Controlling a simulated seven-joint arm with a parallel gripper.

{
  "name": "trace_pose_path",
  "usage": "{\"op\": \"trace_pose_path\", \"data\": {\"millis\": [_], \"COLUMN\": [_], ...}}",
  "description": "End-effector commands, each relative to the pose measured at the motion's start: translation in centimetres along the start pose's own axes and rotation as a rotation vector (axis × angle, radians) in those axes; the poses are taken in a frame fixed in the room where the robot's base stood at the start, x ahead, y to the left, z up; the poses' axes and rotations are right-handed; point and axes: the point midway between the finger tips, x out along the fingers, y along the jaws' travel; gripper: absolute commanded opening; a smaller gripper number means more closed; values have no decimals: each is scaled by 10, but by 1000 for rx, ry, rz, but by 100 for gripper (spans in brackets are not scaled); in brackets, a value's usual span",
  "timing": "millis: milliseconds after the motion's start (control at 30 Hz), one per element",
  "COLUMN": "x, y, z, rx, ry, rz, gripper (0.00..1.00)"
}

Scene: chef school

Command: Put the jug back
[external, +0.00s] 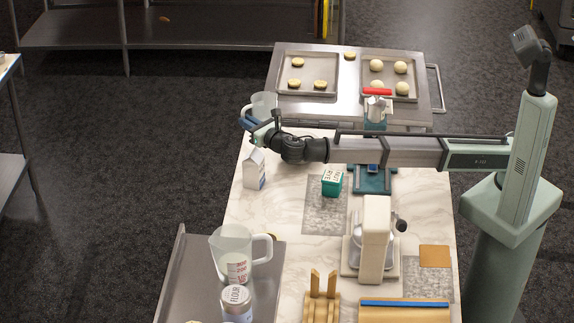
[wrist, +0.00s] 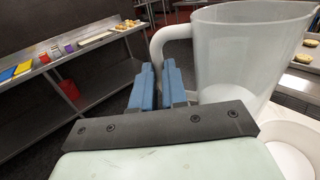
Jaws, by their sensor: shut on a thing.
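A translucent jug (external: 263,103) is at the far left corner of the marble counter, beside my gripper (external: 250,122). In the wrist view the jug (wrist: 245,50) looks upright and empty, with its pale handle on the left. The blue fingers of my gripper (wrist: 158,88) are shut on the handle. A second clear jug (external: 232,247) with red markings stands on a grey tray (external: 190,265) at the front left. My arm hides part of the counter below the held jug.
A milk carton (external: 255,169) stands just in front of my gripper. A green box (external: 332,182), a flour tin (external: 236,304) and a white mixer (external: 375,240) are nearer. Baking trays (external: 307,91) lie on the steel table behind. A white round thing (wrist: 285,145) lies below the jug.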

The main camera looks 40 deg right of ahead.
Motion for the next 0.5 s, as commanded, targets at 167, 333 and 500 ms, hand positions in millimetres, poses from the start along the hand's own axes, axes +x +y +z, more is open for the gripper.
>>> {"op": "trace_pose_path", "data": {"millis": [167, 333, 500], "x": [0, 0, -16], "y": [0, 0, 3], "z": [23, 41, 33], "rx": [1, 2, 0], "ry": [-2, -2, -2], "rz": [0, 0, 73], "gripper": [0, 0, 0]}}
